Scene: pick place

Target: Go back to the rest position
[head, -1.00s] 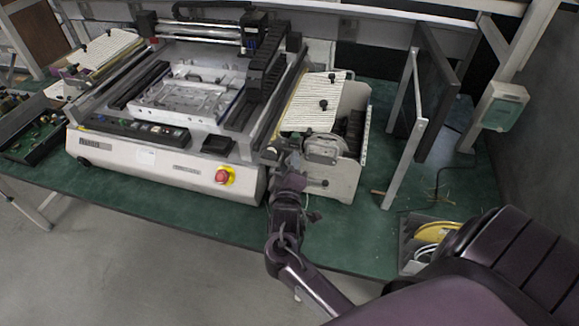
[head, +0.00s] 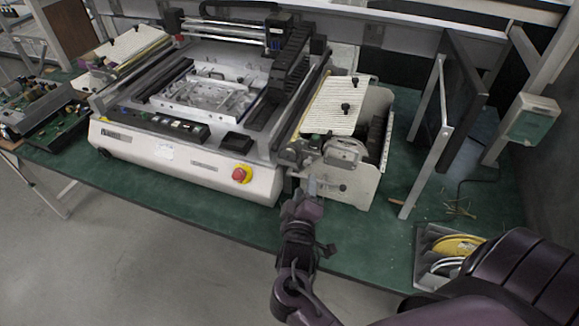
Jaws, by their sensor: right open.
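My right arm comes in from the lower right. Its gripper (head: 312,188) is by the front of the feeder unit (head: 352,185) on the right side of the white bench machine (head: 185,165). The fingers are small and pale against the feeder's light side, and I see nothing held between them. I cannot tell whether the fingertips touch the feeder. My left gripper is out of view.
The green table (head: 385,240) carries the machine, with its red stop button (head: 241,174) facing front. Circuit boards (head: 45,112) lie at the left. A monitor (head: 465,95) stands at the right. A tray with a yellow coil (head: 455,247) is at the right front edge.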

